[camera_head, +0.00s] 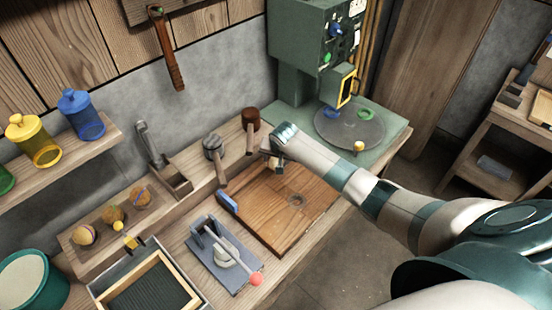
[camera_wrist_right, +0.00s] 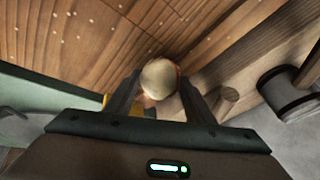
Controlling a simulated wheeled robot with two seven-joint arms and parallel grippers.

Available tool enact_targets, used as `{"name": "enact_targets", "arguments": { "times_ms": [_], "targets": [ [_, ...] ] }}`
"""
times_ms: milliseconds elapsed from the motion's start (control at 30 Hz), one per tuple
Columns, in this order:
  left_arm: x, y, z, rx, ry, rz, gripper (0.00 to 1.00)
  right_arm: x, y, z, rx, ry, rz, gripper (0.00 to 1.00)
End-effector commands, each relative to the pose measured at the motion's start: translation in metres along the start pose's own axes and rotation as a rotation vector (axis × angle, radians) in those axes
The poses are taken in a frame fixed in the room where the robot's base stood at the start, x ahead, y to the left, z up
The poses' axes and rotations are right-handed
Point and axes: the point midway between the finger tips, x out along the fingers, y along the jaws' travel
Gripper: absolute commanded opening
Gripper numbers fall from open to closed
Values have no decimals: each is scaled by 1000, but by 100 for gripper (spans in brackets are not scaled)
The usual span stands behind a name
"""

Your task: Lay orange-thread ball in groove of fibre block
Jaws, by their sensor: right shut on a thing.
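My right gripper (camera_head: 273,158) is over the back edge of the wooden board. It is shut on a pale, rounded thing (camera_wrist_right: 158,78), which shows between its two fingers in the right wrist view. I cannot tell whether this is a ball or the end of something longer, and no orange thread is clear on it. Three thread-wound balls sit on the left ledge: a near one (camera_head: 84,235), a middle one (camera_head: 113,215) and a far one (camera_head: 141,197) with a bluish band. I cannot make out a fibre block with a groove for certain. My left gripper is out of view.
The wooden board (camera_head: 262,212) has a small round mark and a blue piece (camera_head: 228,203) at its left edge. A lever clamp (camera_head: 222,252) with a red knob stands in front. Mallets (camera_head: 213,150) rest behind. A green machine with a round plate (camera_head: 350,128) stands back right.

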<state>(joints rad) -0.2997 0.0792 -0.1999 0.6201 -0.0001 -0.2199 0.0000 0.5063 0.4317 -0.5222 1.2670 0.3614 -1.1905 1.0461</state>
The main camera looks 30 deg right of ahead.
Motion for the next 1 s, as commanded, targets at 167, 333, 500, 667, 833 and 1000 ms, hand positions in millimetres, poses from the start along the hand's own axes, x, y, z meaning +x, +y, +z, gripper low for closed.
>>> {"name": "enact_targets", "arguments": {
  "times_ms": [167,333,500,667,833,1000],
  "targets": [
    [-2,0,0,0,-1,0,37,0,0,0,0,1,-1,24],
    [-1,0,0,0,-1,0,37,0,0,0,0,1,0,51],
    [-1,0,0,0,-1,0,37,0,0,0,0,1,0,71],
    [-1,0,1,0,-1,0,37,1,0,0,-1,0,1,71],
    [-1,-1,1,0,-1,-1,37,-1,0,0,-1,0,0,71],
    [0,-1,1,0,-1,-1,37,-9,0,0,-1,1,-1,71]
  ]
}}
